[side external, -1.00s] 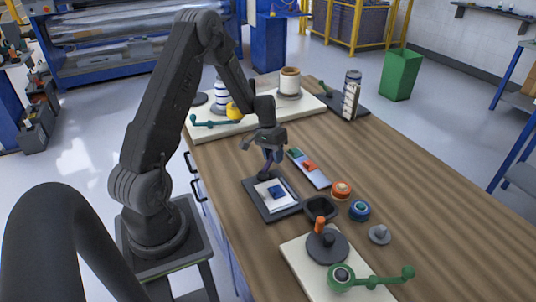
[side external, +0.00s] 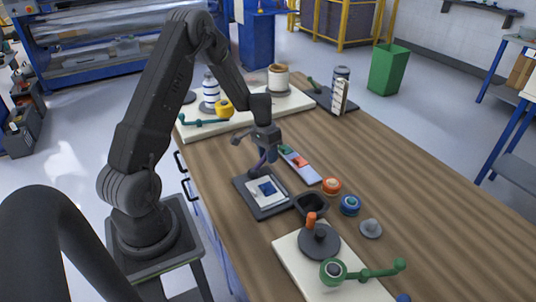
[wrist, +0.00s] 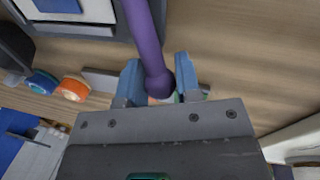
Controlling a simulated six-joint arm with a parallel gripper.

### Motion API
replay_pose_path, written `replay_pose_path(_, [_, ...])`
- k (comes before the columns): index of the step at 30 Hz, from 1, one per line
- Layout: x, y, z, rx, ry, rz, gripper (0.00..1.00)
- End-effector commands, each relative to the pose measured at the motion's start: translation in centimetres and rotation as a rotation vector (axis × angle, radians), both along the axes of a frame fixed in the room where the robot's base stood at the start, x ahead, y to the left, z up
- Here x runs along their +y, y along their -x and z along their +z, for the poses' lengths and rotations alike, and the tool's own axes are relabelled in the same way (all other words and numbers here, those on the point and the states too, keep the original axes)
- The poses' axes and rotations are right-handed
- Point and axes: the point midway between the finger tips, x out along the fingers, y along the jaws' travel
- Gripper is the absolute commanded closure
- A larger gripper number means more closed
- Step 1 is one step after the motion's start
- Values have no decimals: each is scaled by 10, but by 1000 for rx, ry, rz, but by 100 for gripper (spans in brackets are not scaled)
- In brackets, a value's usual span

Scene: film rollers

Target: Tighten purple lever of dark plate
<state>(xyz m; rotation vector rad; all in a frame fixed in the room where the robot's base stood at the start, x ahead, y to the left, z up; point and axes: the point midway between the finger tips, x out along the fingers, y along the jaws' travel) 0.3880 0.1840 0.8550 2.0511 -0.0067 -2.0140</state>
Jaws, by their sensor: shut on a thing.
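The dark plate (side external: 283,211) lies flat on the wooden table below my gripper, with a white sheet and a blue square (side external: 266,188) on it. The purple lever (side external: 260,163) rises from the plate's far edge up to my gripper (side external: 270,157). In the wrist view the purple lever (wrist: 146,38) runs down from the top, and its rounded end lies between the blue fingers of my gripper (wrist: 158,80). My gripper is shut on the lever near that end. The lever's pivot is hard to make out.
A flat strip with coloured pieces (side external: 302,168) lies just right of my gripper. A dark bowl (side external: 311,206), an orange roll (side external: 332,186) and a blue roll (side external: 350,205) stand nearby. A pale board with a green lever (side external: 372,273) is in front. The table's right side is clear.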

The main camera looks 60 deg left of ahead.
Motion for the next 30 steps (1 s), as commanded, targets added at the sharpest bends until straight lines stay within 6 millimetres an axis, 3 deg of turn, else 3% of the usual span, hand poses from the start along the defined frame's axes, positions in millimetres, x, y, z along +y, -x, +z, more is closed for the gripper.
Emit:
replay_pose_path(8, [0, 0, 0, 0, 1, 2, 45])
replay_pose_path(17, [1, 0, 3, 0, 0, 3, 44])
replay_pose_path(23, [6, 0, 29, -5, -4, 4, 44])
replay_pose_path(30, [16, 2, 83, -5, -3, 4, 44])
